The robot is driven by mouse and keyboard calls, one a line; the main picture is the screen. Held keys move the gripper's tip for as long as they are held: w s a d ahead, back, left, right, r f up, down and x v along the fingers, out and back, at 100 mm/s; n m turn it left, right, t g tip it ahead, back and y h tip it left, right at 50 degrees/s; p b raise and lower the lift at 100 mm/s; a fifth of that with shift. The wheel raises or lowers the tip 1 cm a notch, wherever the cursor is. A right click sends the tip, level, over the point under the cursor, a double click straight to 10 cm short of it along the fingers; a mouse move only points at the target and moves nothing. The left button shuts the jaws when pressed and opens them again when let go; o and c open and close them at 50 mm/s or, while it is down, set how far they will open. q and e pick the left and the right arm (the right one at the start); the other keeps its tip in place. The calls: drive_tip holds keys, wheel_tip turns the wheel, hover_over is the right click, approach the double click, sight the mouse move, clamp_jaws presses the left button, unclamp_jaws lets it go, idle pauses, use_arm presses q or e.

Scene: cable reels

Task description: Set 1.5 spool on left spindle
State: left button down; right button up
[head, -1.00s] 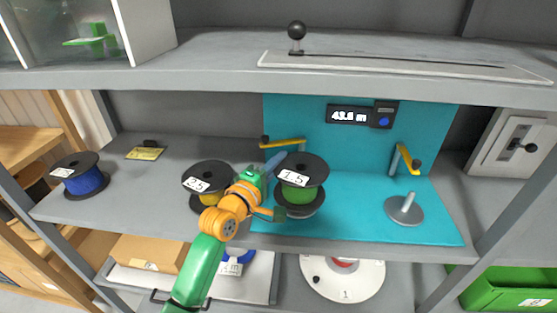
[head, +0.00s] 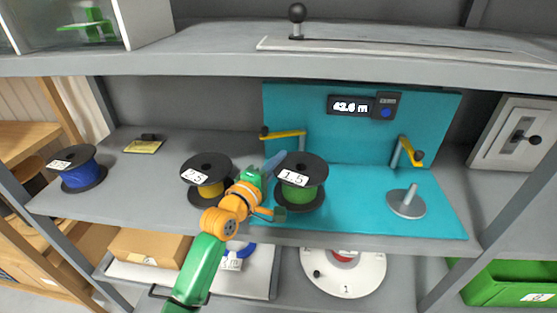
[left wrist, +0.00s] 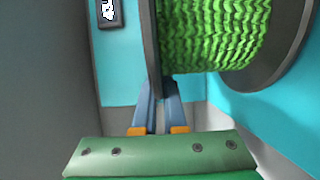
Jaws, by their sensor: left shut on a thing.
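The 1.5 spool (head: 300,193) has dark flanges, green wire and a white 1.5 label. It stands upright at the left of the teal mat, with its lower flange close to the mat. The left spindle is hidden by it, so I cannot tell how fully the spool sits on it. My left gripper (head: 275,163) is at the spool's left side. In the left wrist view, its blue fingers (left wrist: 158,98) are shut on a dark flange edge beside the green wire (left wrist: 212,35). My right gripper is not in view.
The right spindle (head: 408,200) is bare on its grey disc. Yellow-handled arms stand behind both spindle places. A 2.5 spool (head: 210,190) with yellow wire stands close left of my gripper. A blue spool (head: 82,177) is farther left. A shelf edge (head: 330,66) runs above.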

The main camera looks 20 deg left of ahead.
use_arm(q)
drive_tip(key=shift+f, duration=0.1)
drive_tip(key=c, duration=0.9)
unclamp_jaws()
drive_tip(key=shift+s, duration=0.1)
drive_tip(key=o, duration=0.6)
drive_tip(key=shift+o, duration=0.2)
drive_tip(key=shift+s+a+p, duration=0.1)
drive_tip(key=shift+s+p, duration=0.4)
drive_tip(key=shift+s, duration=0.05)
drive_tip(key=s, duration=0.1)
drive_tip(key=s+p, duration=0.1)
drive_tip(key=s, duration=0.2)
drive_tip(key=shift+s+a+p, duration=0.15)
drive_tip(key=shift+a+p, duration=0.15)
drive_tip(key=shift+p, duration=0.05)
drive_tip(key=shift+s+a+p, duration=0.15)
drive_tip(key=shift+s+p, duration=0.05)
drive_tip(key=shift+s, duration=0.7)
drive_tip(key=shift+s+a+p, duration=0.1)
drive_tip(key=shift+s+p, duration=0.1)
drive_tip(key=shift+s, duration=0.7)
